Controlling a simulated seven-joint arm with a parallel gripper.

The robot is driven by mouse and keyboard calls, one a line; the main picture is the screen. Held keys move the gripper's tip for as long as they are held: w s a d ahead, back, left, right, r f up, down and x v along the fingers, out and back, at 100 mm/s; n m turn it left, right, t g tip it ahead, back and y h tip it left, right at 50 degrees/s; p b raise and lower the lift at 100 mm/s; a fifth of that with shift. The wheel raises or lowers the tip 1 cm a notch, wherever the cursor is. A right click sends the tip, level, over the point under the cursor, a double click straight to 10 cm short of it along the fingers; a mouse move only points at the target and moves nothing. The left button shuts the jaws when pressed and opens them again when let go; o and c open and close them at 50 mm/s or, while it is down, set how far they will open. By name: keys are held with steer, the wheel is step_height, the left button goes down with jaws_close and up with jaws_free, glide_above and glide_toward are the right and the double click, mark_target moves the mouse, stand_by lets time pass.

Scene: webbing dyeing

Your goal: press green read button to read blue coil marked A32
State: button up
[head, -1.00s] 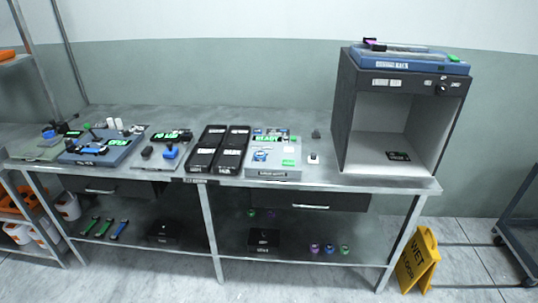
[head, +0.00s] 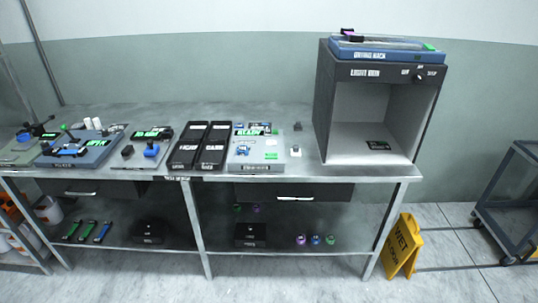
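A grey reader-like box (head: 256,167) stands on the bench, right of the black trays. It has a lit green display (head: 254,132) and a small green button-like patch (head: 271,156) on its right side. A small blue item (head: 242,150) shows on its left side; I cannot tell whether it is a coil. A small blue coil-like object (head: 316,240) sits on the lower shelf, between a purple one and a green one. No A32 mark is legible anywhere. My gripper is not in view.
Two black trays (head: 201,146) lie left of the grey box, with other devices farther left. A large open-fronted dark cabinet (head: 323,95) stands at the bench's right end. A yellow wet-floor sign (head: 402,246) and a cart (head: 510,205) are on the floor at right.

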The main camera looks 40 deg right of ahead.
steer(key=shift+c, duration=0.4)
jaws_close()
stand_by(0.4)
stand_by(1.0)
